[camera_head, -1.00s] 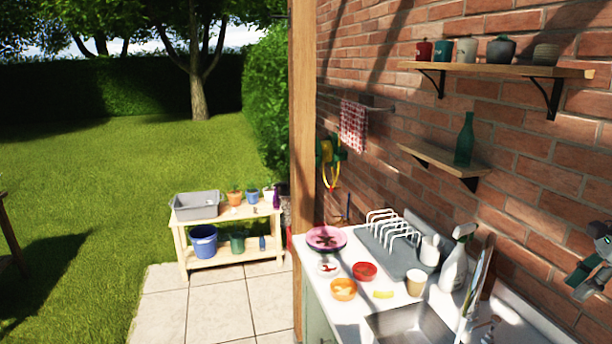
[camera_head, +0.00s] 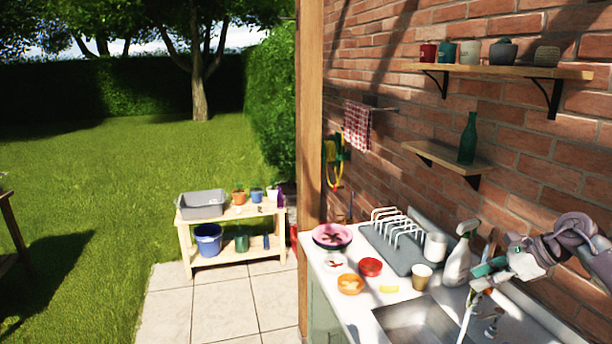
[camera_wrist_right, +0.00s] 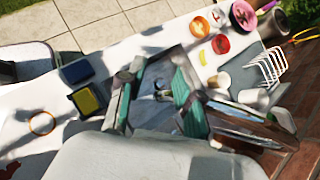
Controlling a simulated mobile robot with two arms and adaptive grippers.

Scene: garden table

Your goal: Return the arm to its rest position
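My right arm comes in from the right in the head view. Its gripper (camera_head: 478,278) has teal finger pads and is in front of the brick wall, over the right side of the sink counter. In the right wrist view, the two fingers of this gripper (camera_wrist_right: 157,103) stand well apart with nothing held between them. The sink (camera_wrist_right: 160,85) shows below, in the gap. My left gripper is in neither view.
The counter holds a spray bottle (camera_head: 460,258), a paper cup (camera_head: 422,276), a red bowl (camera_head: 370,267), an orange bowl (camera_head: 350,284) and a dish rack (camera_head: 398,232). A shelf with a green bottle (camera_head: 467,140) is on the wall. The lawn at left is open.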

